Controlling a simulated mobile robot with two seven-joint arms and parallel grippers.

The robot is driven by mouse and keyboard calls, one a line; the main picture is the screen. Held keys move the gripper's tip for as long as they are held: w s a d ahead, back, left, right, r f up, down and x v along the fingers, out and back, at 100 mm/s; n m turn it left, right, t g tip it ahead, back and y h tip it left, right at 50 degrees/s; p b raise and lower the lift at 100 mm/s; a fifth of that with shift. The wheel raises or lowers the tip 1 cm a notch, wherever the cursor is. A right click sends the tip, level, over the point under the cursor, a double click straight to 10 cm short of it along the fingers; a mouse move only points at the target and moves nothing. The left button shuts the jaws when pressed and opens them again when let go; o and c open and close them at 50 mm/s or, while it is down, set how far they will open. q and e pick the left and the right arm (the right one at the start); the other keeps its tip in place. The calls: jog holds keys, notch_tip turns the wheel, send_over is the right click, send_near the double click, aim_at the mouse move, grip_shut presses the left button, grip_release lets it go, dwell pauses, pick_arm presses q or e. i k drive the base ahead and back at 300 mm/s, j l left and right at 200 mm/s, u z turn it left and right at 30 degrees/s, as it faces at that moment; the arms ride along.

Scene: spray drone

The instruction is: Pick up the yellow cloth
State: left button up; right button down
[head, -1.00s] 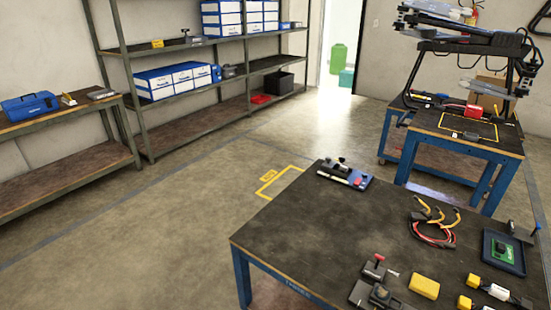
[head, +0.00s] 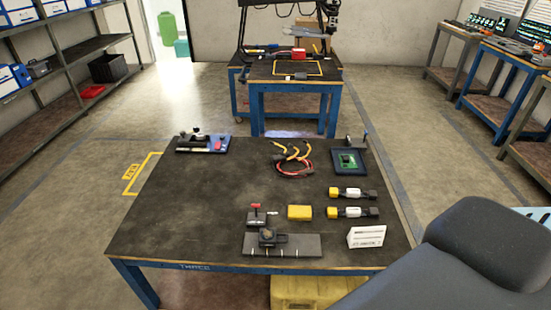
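A small yellow folded piece, which looks like the yellow cloth (head: 299,212), lies flat on the dark top of the near table (head: 185,225). It sits between a small dark fixture with a red top (head: 256,216) on its left and two yellow-and-black connectors on its right. Nothing covers it and nothing touches it. Neither of my grippers shows in the head view. A dark grey part of my own arm fills the lower right corner, apart from the cloth.
A grey plate with a black clamp (head: 268,238) lies in front of the cloth. A white card (head: 366,237) stands at the front right. Red and yellow cables (head: 292,162) lie behind. The left of the tabletop is clear. A yellow case (head: 305,291) is under the table.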

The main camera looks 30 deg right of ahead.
aim_at(295, 212)
jog(key=z, duration=1.2)
